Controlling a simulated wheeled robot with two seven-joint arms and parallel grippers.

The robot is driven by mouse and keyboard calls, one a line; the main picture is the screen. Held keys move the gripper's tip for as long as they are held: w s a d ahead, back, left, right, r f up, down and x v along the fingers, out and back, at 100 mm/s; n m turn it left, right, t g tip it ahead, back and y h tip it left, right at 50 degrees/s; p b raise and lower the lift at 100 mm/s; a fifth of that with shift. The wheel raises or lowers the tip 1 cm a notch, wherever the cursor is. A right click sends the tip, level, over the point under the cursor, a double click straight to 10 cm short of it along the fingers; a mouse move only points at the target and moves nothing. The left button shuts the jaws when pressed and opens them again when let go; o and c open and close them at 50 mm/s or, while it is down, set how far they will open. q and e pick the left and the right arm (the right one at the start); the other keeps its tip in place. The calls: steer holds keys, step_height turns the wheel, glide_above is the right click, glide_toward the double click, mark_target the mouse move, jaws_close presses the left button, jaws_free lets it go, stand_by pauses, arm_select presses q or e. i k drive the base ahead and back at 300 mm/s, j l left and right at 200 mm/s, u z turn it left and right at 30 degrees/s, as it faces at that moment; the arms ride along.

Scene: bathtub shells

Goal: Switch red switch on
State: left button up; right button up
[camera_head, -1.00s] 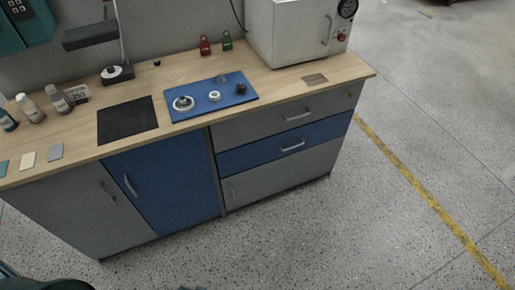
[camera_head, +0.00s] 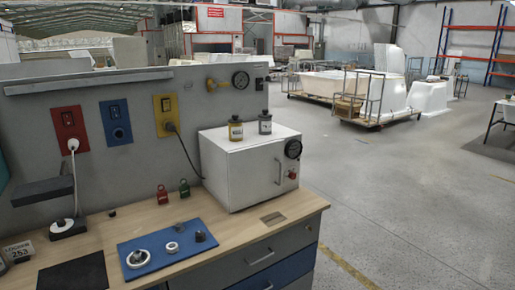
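A red switch plate (camera_head: 70,128) is fixed on the grey wall panel at the left, above the bench. It carries a small dark rocker near its top and a socket below, with a white plug and cord hanging down from it. I cannot tell the rocker's position at this size. A blue plate (camera_head: 115,121) and a yellow plate (camera_head: 167,115) with similar dark switches are to its right. Neither of my grippers shows in the view.
A wooden bench (camera_head: 240,229) stands below the panel. It holds a white oven-like box (camera_head: 240,172), a blue mat (camera_head: 150,262) with small parts, and red and green padlocks. A dark shelf (camera_head: 42,192) juts out below the red plate. Open floor lies to the right.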

mark_target(67, 117)
steer(key=j+u, duration=0.15)
steer(key=u, duration=1)
steer(key=l, duration=0.15)
steer(key=k, duration=0.05)
